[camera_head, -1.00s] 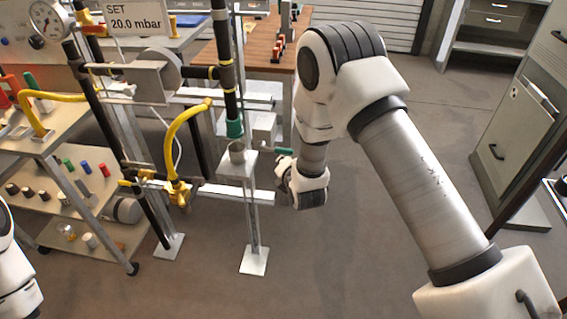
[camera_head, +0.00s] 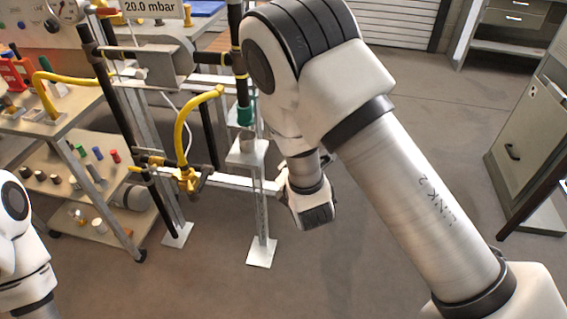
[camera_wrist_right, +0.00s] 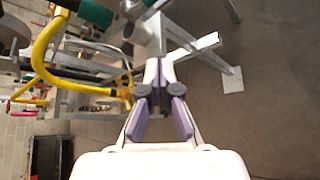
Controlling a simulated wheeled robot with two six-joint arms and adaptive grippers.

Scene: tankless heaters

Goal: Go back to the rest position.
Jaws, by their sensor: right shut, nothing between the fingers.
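My right arm reaches in from the lower right of the head view and bends at a large white elbow. Its wrist (camera_head: 310,200) hangs beside the pipe stand, and the fingers are hidden from the head camera there. In the right wrist view my right gripper (camera_wrist_right: 160,72) has its purple-padded fingers closed together at the tips, with nothing held. The tips overlap the grey metal stand in that picture; I cannot tell whether they touch it. Only white links of my left arm show at the lower left of the head view; the left gripper is out of frame.
A pipe stand with a yellow hose (camera_head: 181,125), a green fitting (camera_head: 246,117) and a foot plate (camera_head: 261,252) is left of my right wrist. A shelf trolley (camera_head: 112,225) stands further left. A grey cabinet (camera_head: 535,125) stands at right. Floor (camera_head: 250,295) in front is clear.

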